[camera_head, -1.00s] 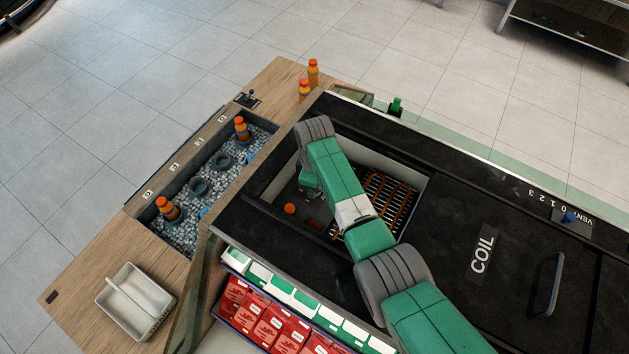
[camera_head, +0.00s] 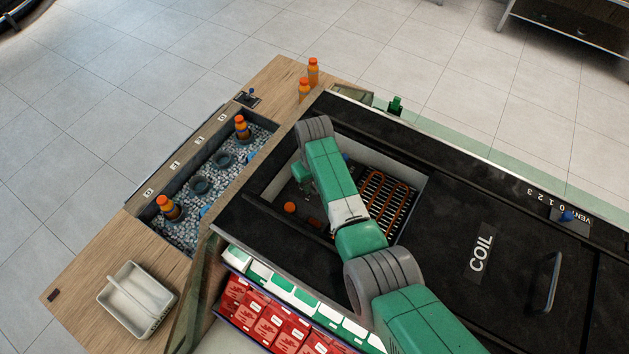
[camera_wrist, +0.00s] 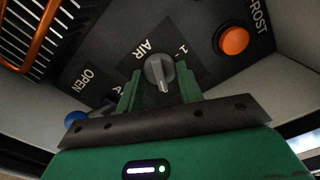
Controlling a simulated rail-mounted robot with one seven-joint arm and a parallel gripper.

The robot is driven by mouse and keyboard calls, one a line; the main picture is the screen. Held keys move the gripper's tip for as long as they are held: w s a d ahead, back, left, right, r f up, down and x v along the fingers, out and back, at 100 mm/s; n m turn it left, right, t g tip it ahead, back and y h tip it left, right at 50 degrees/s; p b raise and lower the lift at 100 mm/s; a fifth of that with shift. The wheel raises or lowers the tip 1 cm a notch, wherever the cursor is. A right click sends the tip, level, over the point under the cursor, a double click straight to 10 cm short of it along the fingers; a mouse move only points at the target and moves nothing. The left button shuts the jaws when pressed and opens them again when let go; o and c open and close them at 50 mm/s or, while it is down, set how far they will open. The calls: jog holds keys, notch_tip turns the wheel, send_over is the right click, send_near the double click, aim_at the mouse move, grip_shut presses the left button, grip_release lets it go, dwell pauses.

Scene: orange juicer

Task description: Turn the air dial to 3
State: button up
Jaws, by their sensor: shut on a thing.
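The air dial (camera_wrist: 159,70) is a small grey knob in the wrist view. It sits on a dark plate marked "AIR", with a "1" at its right and part of another mark at lower left. Its ridge points down in the picture, toward my gripper; the marks there are hidden. My gripper (camera_wrist: 160,84) has its green fingers on both sides of the dial and is shut on it. In the head view my arm reaches into the open bay (camera_head: 425,190) and hides the dial and fingertips.
An orange button (camera_wrist: 233,40) near "FROST" lies right of the dial. A blue knob (camera_wrist: 76,117) by "OPEN" lies lower left. Orange coils (camera_head: 392,208) lie beside my arm. A black lid marked "COIL" (camera_head: 480,255) adjoins the bay. Bottles (camera_head: 170,208) stand in gravel at left.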

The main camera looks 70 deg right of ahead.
dwell(0.4)
jog(key=o, duration=1)
notch_tip(320, 180, up, 8)
jog(key=shift+f, duration=0.1)
